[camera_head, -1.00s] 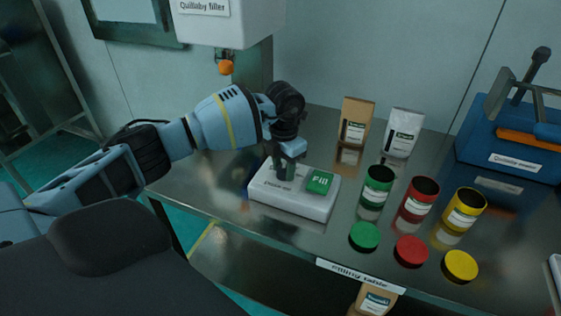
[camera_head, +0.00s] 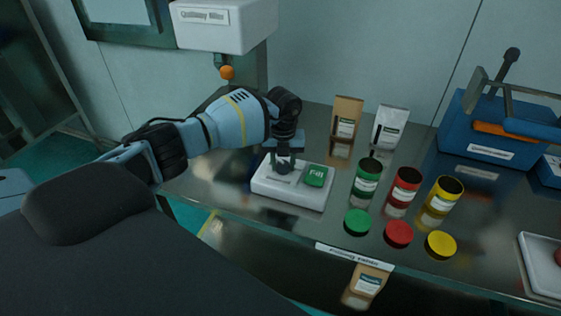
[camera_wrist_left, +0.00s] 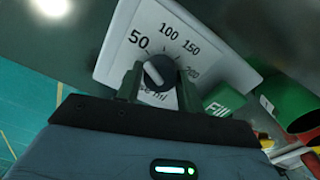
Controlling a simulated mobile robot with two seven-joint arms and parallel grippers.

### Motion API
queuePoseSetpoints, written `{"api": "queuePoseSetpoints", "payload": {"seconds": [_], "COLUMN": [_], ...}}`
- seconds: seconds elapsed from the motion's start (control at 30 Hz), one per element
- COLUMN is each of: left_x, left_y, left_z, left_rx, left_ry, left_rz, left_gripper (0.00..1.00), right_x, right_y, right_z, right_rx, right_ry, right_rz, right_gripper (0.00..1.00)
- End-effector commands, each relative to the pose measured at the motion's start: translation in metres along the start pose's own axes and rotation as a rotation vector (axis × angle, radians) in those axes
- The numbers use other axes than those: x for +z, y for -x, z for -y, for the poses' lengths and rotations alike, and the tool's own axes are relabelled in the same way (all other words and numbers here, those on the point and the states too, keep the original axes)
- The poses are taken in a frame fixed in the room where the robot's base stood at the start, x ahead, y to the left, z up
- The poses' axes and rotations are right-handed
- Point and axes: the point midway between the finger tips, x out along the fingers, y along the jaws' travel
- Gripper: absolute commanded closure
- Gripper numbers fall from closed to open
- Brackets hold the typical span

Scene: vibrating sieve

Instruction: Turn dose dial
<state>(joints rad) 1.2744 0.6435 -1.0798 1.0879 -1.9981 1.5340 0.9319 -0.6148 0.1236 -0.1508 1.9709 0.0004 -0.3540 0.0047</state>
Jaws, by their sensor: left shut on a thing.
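The dose dial is a dark round knob with a pale pointer bar (camera_wrist_left: 158,73), seen in the left wrist view on a white control box (camera_wrist_left: 120,42). The scale around it reads 50, 100, 150 and 200, and the bar lies slanted. In the head view the white box (camera_head: 290,201) stands on the table with a green Fill button (camera_head: 316,176). My left gripper (camera_head: 283,165) points down over the box and hides the dial there. In the left wrist view its fingers (camera_wrist_left: 157,80) are shut on the dial, one on each side. My right gripper is out of view.
Green (camera_head: 368,177), red (camera_head: 404,186) and yellow (camera_head: 443,196) open tins stand right of the box, their lids in front. Two pouches (camera_head: 346,118) stand behind. A filler (camera_head: 222,24) hangs above left. A blue machine (camera_head: 487,130) is at the right.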

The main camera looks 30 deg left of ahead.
Motion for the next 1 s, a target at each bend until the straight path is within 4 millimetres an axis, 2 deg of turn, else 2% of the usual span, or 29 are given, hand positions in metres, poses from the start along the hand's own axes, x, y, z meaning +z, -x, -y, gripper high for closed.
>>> {"api": "queuePoseSetpoints", "payload": {"seconds": [0.67, 0.7, 0.87, 1.0], "left_x": [0.0004, 0.0004, 0.0004, 0.0003], "left_y": [-0.0002, -0.0002, -0.0002, -0.0001], "left_z": [-0.0002, -0.0002, -0.0002, -0.0002], "left_rx": [0.0, 0.0, 0.0, 0.0], "left_ry": [0.068, 0.068, 0.067, 0.067], "left_rz": [0.001, 0.001, 0.0, 0.0], "left_gripper": [0.85, 0.61, 0.41, 0.41], "right_x": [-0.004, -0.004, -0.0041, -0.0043], "right_y": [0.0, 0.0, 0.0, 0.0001], "right_z": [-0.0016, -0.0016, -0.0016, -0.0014], "right_rx": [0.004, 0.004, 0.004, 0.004], "right_ry": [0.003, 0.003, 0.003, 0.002], "right_rz": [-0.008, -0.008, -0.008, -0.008], "right_gripper": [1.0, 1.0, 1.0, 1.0]}}
